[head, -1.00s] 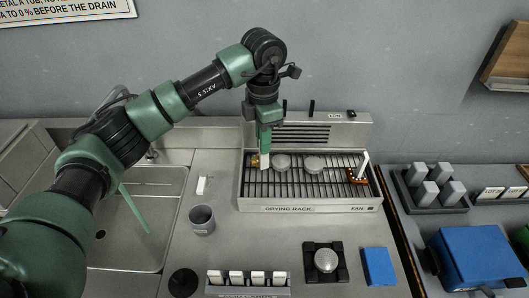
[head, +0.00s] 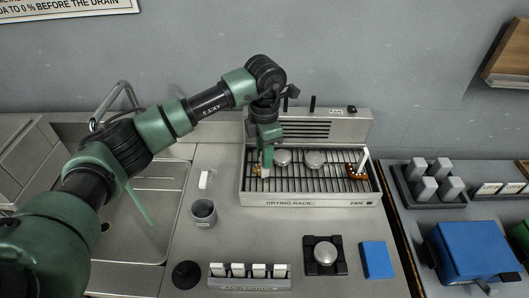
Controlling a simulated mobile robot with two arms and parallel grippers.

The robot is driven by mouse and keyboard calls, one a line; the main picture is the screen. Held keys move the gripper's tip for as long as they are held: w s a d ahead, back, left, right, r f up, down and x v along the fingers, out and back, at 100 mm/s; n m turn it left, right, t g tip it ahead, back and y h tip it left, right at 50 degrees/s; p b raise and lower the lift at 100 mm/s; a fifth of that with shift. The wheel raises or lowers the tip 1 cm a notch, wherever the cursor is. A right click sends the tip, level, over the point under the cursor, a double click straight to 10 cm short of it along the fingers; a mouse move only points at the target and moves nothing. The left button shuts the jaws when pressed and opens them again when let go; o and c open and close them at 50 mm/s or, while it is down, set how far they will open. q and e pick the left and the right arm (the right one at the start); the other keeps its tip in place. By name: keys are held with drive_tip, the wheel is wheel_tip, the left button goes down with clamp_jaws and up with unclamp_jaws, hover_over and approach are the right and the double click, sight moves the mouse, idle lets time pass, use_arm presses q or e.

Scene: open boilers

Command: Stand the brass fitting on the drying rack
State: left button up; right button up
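The brass fitting (head: 256,171) is a small gold-coloured piece at the left end of the drying rack (head: 310,199). My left gripper (head: 264,168) points down over the left part of the rack. My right gripper is out of view.
Two grey discs (head: 314,159) lie on the rack, and an orange-brown piece with a white post (head: 356,171) stands at its right end. A grey cup (head: 204,212), a row of white blocks (head: 249,281), a dome on a black base (head: 325,254) and a blue pad (head: 377,260) stand in front.

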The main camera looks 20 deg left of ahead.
use_arm(q)
drive_tip(key=shift+r, duration=0.45)
wheel_tip(320, 180, up, 11)
drive_tip(key=b, duration=0.4)
drive_tip(key=shift+r, duration=0.2)
